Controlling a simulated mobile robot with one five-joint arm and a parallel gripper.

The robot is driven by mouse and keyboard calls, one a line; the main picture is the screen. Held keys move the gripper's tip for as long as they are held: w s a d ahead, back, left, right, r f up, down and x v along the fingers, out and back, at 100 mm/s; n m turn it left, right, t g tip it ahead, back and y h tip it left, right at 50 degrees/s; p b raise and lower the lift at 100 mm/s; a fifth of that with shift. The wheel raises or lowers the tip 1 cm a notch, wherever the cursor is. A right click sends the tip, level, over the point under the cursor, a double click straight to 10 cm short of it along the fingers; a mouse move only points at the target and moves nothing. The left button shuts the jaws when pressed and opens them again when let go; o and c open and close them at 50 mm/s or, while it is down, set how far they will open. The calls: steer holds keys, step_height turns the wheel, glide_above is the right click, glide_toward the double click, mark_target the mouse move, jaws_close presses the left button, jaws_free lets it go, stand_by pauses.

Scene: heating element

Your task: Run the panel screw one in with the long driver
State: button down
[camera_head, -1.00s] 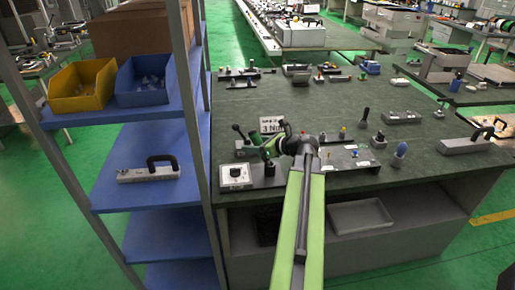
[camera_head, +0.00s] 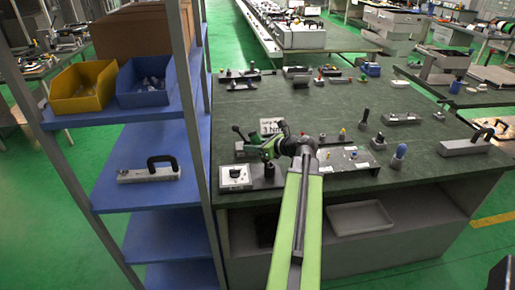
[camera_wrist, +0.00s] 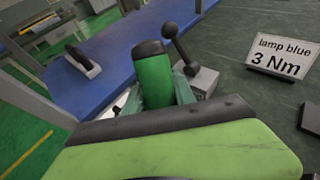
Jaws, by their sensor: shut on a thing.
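The green handle with a black cap, which appears to be the long driver (camera_wrist: 154,80), stands up between the fingers of my gripper (camera_wrist: 155,98) in the wrist view. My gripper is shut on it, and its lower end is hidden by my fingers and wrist. In the head view my gripper (camera_head: 268,148) is over the left part of the green bench, just above and behind a white box with a dial (camera_head: 234,176). I cannot make out panel screw one in either view.
A black lever with a ball end (camera_wrist: 176,42) rises from a grey block beside the driver. A "lamp blue 3 Nm" card (camera_wrist: 284,54) stands on the bench. A blue shelf rack (camera_head: 110,192) stands left.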

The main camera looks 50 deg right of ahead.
mark_target(257, 134)
steer(key=shift+r, duration=0.15)
step_height(257, 134, up, 5)
steer(key=p, duration=0.5)
steer(key=s+d+r+p, duration=0.5)
steer(key=d+p, duration=0.1)
steer(key=d, duration=0.4)
steer(key=shift+d+r, duration=0.35)
steer(key=shift+s, duration=0.15)
